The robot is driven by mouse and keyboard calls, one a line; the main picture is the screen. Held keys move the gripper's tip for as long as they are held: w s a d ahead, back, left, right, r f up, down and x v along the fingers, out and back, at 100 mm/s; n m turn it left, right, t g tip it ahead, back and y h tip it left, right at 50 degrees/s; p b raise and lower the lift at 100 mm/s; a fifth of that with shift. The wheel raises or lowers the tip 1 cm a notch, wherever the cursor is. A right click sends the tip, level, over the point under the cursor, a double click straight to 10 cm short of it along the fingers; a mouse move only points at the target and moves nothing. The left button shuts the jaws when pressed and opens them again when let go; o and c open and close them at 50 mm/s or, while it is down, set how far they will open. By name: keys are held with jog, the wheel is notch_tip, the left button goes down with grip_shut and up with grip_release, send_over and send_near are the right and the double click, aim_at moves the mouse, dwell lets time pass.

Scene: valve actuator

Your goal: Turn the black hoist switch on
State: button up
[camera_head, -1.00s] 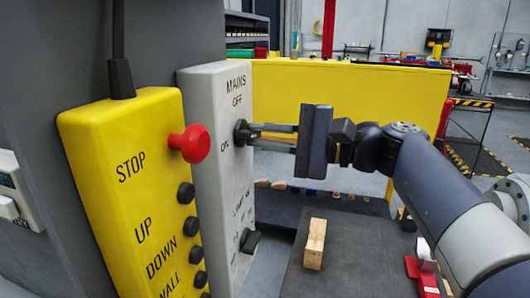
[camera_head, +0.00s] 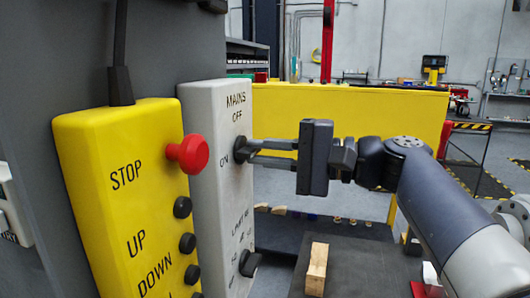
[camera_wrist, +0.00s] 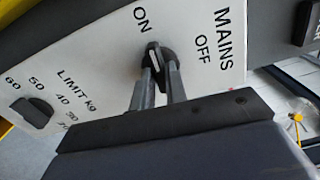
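The black hoist switch (camera_head: 240,151) is a round knob with a raised grip on the grey MAINS panel (camera_head: 211,130). In the wrist view, the switch (camera_wrist: 156,58) has its grip pointing towards the ON label (camera_wrist: 142,19), with the OFF label (camera_wrist: 203,45) to its right. My gripper (camera_head: 250,152) reaches it from the right in the head view. In the wrist view, the two fingertips of my gripper (camera_wrist: 160,72) lie on either side of the grip with little gap and look shut on it. The fingers partly hide the knob.
A yellow pendant (camera_head: 130,195) with a red stop button (camera_head: 188,154) stands just left of the panel. A LIMIT knob (camera_head: 250,263) sits lower on the panel. A wooden block (camera_head: 317,268) lies below my gripper, on a dark surface (camera_head: 360,262).

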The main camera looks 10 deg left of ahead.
jog(key=o, duration=0.4)
jog(key=shift+o, duration=0.2)
jog(key=d, duration=1)
jog(key=shift+s+d, duration=0.4)
jog(key=shift+a, duration=0.15)
jog(key=a, duration=1)
jog(key=shift+w+a, duration=0.3)
jog(key=shift+w, duration=0.1)
